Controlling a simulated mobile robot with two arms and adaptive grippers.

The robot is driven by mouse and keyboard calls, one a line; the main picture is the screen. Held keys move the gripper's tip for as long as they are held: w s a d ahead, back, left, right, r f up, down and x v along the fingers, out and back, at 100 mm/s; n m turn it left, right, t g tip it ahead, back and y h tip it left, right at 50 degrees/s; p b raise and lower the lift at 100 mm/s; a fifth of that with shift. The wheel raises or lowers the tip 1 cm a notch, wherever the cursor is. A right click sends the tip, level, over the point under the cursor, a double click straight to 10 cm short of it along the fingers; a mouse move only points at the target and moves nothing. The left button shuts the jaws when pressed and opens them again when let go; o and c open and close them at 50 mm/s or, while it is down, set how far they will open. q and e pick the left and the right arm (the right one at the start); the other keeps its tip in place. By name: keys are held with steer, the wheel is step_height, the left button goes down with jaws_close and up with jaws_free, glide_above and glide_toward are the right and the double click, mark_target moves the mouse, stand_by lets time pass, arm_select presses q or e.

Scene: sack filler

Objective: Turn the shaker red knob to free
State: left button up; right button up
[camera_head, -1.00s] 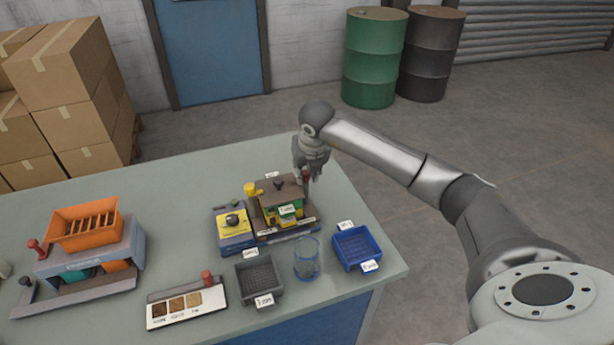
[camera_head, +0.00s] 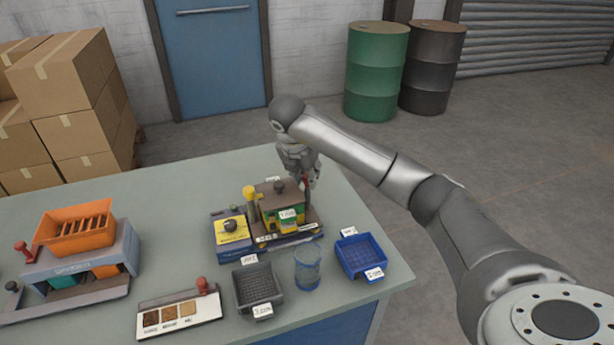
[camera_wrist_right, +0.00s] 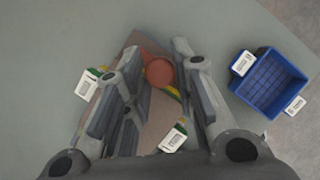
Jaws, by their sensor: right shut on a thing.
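A brown-topped machine (camera_head: 268,188) with green and yellow parts stands near the table's right end in the head view. A red knob (camera_head: 307,183) sits at its right rear side. My right gripper (camera_head: 311,177) comes down over the knob from behind and is shut on it. In the right wrist view the round red knob (camera_wrist_right: 160,71) lies between the two fingers of the right gripper (camera_wrist_right: 157,56). The knob's base and any marking of its position are hidden or too small to read. My left gripper is not in view.
A yellow and blue unit (camera_head: 231,232) adjoins the machine's left. In front are a grey tray (camera_head: 245,291), a clear cup (camera_head: 307,268) and a blue tray (camera_head: 346,243). An orange hopper (camera_head: 66,239) stands at far left. The table's rear is clear.

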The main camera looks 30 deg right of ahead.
stand_by(0.5)
steer(key=o, duration=1)
steer(key=v, duration=1.2)
steer(key=shift+r, duration=0.1)
